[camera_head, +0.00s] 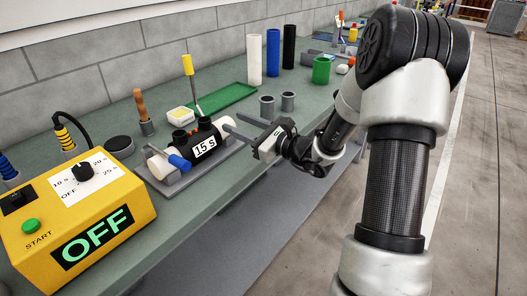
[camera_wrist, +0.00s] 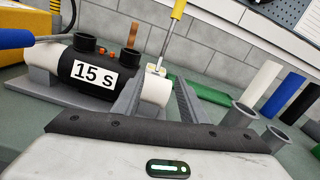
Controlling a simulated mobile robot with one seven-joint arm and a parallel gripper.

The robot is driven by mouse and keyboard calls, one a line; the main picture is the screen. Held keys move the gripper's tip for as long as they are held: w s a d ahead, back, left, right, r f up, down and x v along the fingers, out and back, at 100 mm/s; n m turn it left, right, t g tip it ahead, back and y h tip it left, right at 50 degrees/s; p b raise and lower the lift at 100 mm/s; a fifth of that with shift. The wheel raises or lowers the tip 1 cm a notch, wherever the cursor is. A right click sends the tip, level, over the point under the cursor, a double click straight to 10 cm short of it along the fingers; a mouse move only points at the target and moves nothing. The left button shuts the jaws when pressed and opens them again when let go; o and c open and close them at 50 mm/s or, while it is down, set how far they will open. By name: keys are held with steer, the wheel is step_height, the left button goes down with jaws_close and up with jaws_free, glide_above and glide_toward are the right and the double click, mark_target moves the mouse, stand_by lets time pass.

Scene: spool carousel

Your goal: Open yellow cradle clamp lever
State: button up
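The yellow cradle clamp lever (camera_head: 188,65) has a yellow handle on a thin metal shaft and stands nearly upright behind the right end of the black coupling (camera_head: 205,137). In the wrist view the yellow handle (camera_wrist: 178,10) is at the top, cut by the edge, with its shaft leaning down towards the white pipe (camera_wrist: 155,89). My gripper (camera_head: 233,122) is at the right end of the pipe. In the wrist view my gripper (camera_wrist: 158,98) is open, with the pipe end seen between its fingers and no lever held. The lever's foot is partly hidden in the head view.
A blue-handled lever (camera_head: 179,162) lies low at the cradle's left end. The yellow control box (camera_head: 100,200) reads OFF. Grey cups (camera_head: 267,107), a green tray (camera_head: 225,100) and standing tubes (camera_head: 272,52) are behind. The bench's front edge (camera_head: 215,187) is near the cradle.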

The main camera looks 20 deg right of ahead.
steer(key=p+v, duration=0.1)
steer(key=v, duration=0.7)
steer(key=shift+s+d, duration=0.2)
steer(key=shift+s, duration=0.1)
steer(key=shift+r, duration=0.1)
